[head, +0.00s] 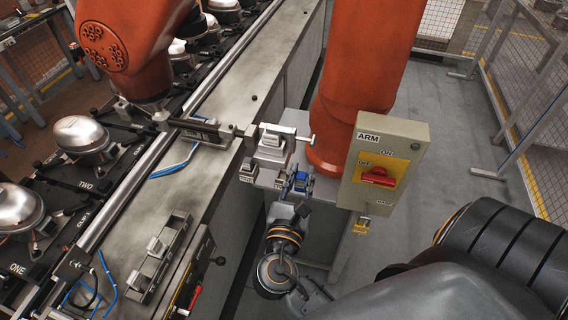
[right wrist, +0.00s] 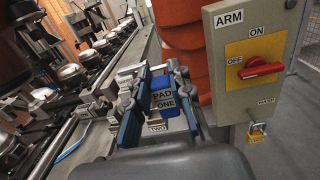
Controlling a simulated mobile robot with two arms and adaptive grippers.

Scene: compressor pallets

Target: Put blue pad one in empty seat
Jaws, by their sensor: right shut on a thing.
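Blue pad one (right wrist: 163,98), a small blue block lettered "PAD ONE", sits between the fingers of my right gripper (right wrist: 160,100) in the right wrist view. In the head view the right gripper (head: 294,188) is shut on the blue pad (head: 301,184), over the near side of a grey stand (head: 262,181). A label "TWO" (right wrist: 157,127) shows just below the pad. Other small labelled seats (head: 249,167) stand to the left on the stand. The seat surface under the pad is hidden, so I cannot tell whether the pad touches it. My left gripper is not in view.
An ARM switch box (head: 388,165) with a red handle and a hanging padlock (right wrist: 257,131) stands close right of the gripper. An orange robot column (head: 362,80) rises behind. A conveyor with silver compressors (head: 82,134) runs along the left. Open floor lies at the right.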

